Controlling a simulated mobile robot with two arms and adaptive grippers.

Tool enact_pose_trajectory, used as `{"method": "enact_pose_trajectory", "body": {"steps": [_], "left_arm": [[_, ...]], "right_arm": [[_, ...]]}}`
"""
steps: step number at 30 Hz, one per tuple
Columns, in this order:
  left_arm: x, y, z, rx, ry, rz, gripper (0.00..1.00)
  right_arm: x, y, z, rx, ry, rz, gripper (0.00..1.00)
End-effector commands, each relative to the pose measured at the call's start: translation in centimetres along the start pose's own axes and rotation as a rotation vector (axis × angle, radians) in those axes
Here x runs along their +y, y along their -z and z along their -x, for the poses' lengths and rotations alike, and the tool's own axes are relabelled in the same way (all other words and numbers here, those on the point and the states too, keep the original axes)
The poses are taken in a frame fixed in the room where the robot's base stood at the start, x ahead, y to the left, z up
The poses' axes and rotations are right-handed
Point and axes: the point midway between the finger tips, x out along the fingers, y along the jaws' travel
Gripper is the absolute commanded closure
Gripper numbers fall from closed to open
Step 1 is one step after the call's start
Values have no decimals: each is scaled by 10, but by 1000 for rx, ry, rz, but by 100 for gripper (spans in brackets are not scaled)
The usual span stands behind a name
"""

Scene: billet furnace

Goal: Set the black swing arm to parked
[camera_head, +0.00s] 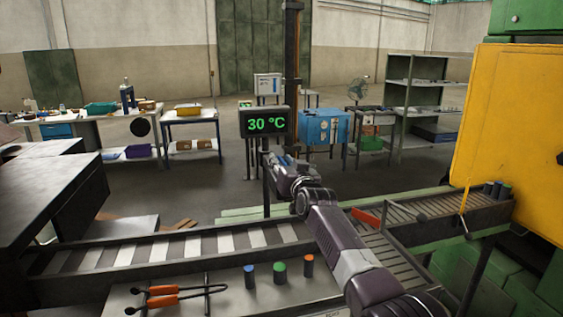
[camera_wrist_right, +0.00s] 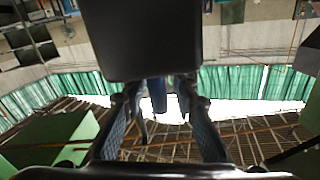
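My right gripper (camera_head: 280,162) is in the middle of the head view, just below and in front of the black display box (camera_head: 265,122) that reads 30 °C. In the right wrist view its two fingers (camera_wrist_right: 163,108) stand apart with a gap between them. A small blue shape shows behind that gap; I cannot tell what it is or whether anything touches the fingers. I cannot single out the black swing arm for certain; my right arm and gripper hide part of the area under the display. My left gripper is not in view.
A roller conveyor (camera_head: 205,244) crosses in front, with a red bar (camera_head: 366,217) near its right part. Tongs (camera_head: 165,297) and several coloured-top cylinders (camera_head: 280,272) lie or stand on the front shelf. A yellow furnace housing (camera_head: 515,130) fills the right. Open floor lies beyond.

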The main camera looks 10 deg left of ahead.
Motion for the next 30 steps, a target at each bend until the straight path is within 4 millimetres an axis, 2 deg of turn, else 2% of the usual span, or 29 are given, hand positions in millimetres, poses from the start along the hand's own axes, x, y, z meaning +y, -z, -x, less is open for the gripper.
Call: {"method": "enact_pose_trajectory", "body": {"steps": [5, 12, 18, 22, 30], "left_arm": [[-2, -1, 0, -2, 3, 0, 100], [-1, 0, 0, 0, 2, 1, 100], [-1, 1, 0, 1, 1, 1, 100], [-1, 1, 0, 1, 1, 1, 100], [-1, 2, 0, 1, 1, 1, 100]], "right_arm": [[-4, 16, 0, 3, 2, -1, 73], [-12, 63, 0, 3, 1, 0, 73], [-18, 90, 0, 1, 0, 1, 73], [-20, 97, 0, 1, 0, 0, 73], [-20, 98, 0, 1, 0, -1, 73]]}}
